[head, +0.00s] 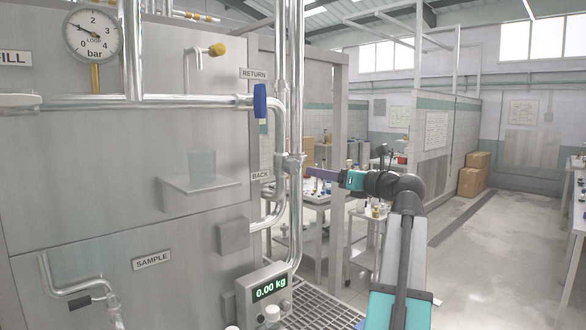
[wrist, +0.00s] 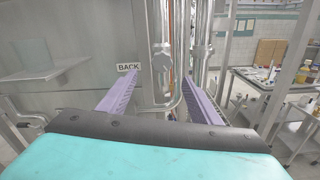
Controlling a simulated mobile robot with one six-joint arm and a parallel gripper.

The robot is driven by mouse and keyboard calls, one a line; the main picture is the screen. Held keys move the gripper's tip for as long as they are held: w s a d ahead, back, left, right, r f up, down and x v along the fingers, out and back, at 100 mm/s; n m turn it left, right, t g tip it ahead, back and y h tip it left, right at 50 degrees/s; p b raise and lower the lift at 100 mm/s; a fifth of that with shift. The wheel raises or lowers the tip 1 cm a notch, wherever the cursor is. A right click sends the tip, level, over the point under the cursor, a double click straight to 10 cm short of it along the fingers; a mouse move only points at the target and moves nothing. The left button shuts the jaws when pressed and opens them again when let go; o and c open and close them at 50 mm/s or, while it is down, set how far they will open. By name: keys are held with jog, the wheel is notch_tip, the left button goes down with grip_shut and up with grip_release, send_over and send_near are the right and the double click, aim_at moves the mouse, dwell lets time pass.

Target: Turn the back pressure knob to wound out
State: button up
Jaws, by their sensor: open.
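The back pressure knob (wrist: 162,62) is a grey, many-sided knob beside the BACK label (wrist: 128,67) in the wrist view. In the head view its fitting (head: 290,163) sits on the vertical steel pipes, right of the BACK label (head: 260,176). My gripper (head: 312,172) reaches in from the right, its purple fingers pointing at this fitting. In the wrist view my gripper (wrist: 160,80) has its fingers wide apart, with the knob between and beyond their tips. Nothing is held. I cannot tell how far the knob is wound.
A blue-handled valve (head: 260,101) on the RETURN line is above. A pressure gauge (head: 93,35) reads low at top left. A scale display (head: 271,287) shows 0.00 kg below. A cluttered trolley (wrist: 270,85) stands to the right.

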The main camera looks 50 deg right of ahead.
aim_at(295, 167)
jog(key=shift+d, duration=0.1)
jog(key=w+p, duration=0.1)
jog(key=w, duration=0.3)
jog(key=w+p, duration=0.1)
jog(key=w, duration=0.4)
jog(key=w+d+p, duration=0.1)
jog(key=w, duration=0.3)
jog(key=shift+w, duration=0.25)
jog(key=c, duration=0.9)
jog(key=shift+f, duration=0.15)
jog(key=shift+c, duration=0.7)
jog(key=shift+a, duration=0.1)
